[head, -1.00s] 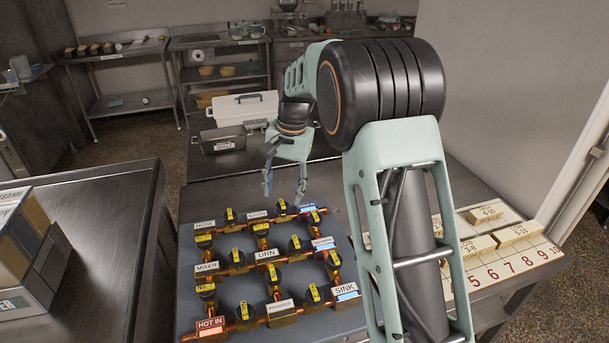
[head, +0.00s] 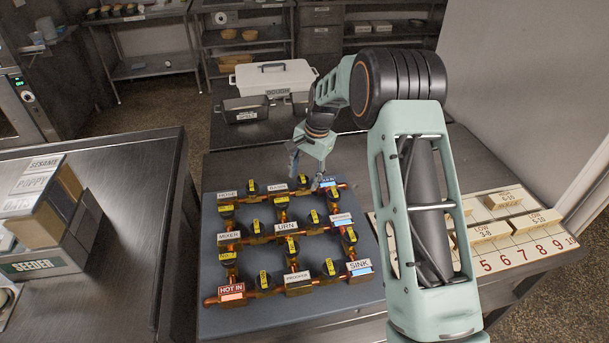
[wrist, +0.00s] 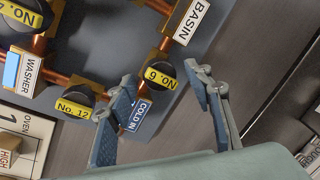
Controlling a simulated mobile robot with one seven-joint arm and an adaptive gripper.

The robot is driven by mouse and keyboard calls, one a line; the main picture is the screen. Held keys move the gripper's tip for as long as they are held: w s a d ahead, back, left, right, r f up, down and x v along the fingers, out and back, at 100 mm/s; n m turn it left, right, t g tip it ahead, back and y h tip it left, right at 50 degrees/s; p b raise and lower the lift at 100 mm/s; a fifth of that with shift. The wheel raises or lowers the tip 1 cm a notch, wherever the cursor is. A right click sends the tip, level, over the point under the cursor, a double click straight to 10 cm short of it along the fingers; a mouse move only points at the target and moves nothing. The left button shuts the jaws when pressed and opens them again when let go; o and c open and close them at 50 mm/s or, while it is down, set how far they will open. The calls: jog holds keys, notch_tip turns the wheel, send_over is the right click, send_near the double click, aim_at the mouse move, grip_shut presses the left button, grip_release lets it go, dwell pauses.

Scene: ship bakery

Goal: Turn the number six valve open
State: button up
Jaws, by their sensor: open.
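The number six valve (wrist: 158,75) is a black round knob with a yellow "No. 6" tag, on the copper pipe between the BASIN and COLD IN labels. In the head view it is the back-row valve (head: 302,182) under my gripper (head: 306,180). In the wrist view my gripper (wrist: 163,88) is open and empty, one finger on each side of the knob in the picture. I cannot tell whether a finger touches it. The COLD IN label (wrist: 139,111) is partly covered by the left finger.
The grey valve board (head: 340,298) holds several more valves, including number 12 (wrist: 75,104), close by. The WASHER block (wrist: 20,72) is near it. A numbered board with wooden blocks (head: 505,229) lies to the right. A dark tin (head: 245,110) and a white box (head: 272,76) stand behind.

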jog(key=shift+f, duration=0.2)
jog(key=c, duration=1.1)
